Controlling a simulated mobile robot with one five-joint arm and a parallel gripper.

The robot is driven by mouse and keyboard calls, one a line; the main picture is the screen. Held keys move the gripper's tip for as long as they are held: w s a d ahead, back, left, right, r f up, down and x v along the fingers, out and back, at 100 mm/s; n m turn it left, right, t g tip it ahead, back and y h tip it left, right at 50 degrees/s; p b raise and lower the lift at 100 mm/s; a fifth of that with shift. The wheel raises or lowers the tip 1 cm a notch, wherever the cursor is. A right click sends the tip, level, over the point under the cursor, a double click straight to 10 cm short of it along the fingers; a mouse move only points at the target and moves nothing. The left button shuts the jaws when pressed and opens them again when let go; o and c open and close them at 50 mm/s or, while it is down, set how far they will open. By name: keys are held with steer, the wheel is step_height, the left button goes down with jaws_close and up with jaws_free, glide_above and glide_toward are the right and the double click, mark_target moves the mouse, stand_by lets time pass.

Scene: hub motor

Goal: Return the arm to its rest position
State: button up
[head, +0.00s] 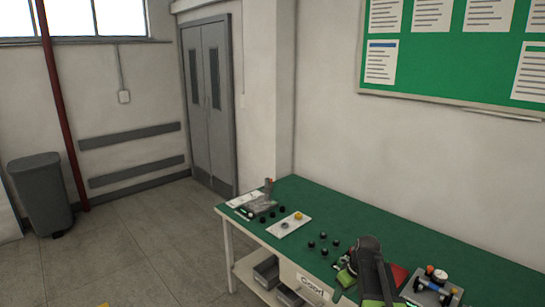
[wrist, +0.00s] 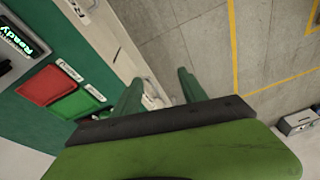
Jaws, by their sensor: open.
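My gripper (wrist: 160,92) shows in the wrist view with its two green fingers apart and nothing between them. The fingers point out past the front edge of the green-topped table, with grey floor and the table's pale frame behind them. In the head view my dark and green arm (head: 369,262) is at the lower right, in front of the table (head: 400,236). It hides part of the red tray (head: 398,274) there. The fingertips are hard to make out in the head view.
Several small black parts (head: 323,248) and a white plate with a yellow button (head: 289,224) lie on the table. A gauge device (head: 438,280) stands right of my arm. The wrist view shows red (wrist: 47,86) and green (wrist: 76,104) trays.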

steer(key=s+a+g, duration=0.1)
steer(key=s+a, duration=0.3)
steer(key=a, duration=0.8)
steer(key=s+a+f+m+g+h, duration=0.1)
steer(key=s+m, duration=0.4)
steer(key=s, duration=0.3)
